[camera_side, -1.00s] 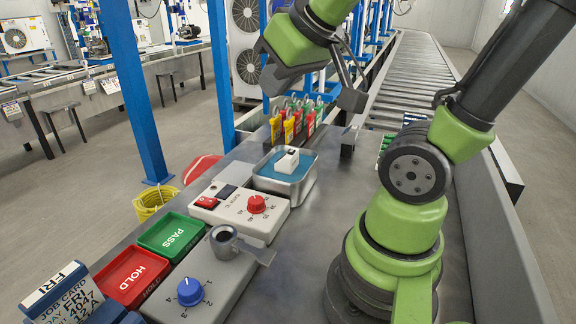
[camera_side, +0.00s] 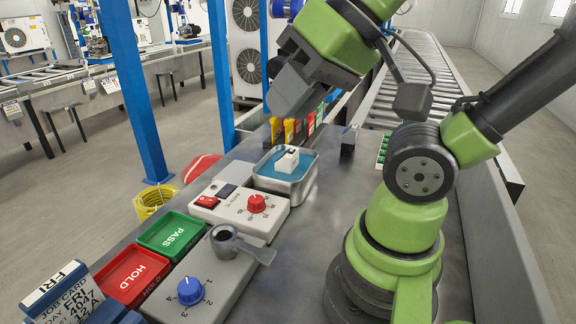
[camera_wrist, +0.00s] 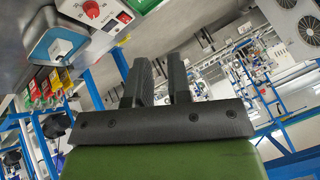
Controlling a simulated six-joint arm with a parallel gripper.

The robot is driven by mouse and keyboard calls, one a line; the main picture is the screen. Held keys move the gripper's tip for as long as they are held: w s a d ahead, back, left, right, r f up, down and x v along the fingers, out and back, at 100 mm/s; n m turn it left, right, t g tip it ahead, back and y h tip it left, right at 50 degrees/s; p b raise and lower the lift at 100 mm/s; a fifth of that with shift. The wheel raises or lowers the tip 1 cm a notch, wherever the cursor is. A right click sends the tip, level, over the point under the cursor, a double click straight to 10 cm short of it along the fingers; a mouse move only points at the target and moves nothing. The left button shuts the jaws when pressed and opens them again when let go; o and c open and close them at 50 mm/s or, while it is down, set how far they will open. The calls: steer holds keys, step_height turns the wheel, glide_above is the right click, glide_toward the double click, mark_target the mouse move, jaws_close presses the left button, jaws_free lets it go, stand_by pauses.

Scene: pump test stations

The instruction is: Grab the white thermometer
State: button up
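The white thermometer appears to be the small white block with a dark top (camera_side: 287,160). It stands in a metal tray of blue liquid (camera_side: 272,185). It also shows at the upper left of the wrist view (camera_wrist: 62,48), off to the left of the fingers. My gripper (camera_side: 287,95) is in the air above and behind the tray, tilted, and not touching the block. In the wrist view its two dark fingers (camera_wrist: 160,75) stand apart with nothing between them.
A white control box with a red knob (camera_side: 240,208) sits in front of the tray. Yellow and red tags (camera_side: 292,130) stand behind it. Green PASS (camera_side: 172,236) and red HOLD (camera_side: 131,276) trays lie front left.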

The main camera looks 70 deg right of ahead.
steer(key=o, duration=1.3)
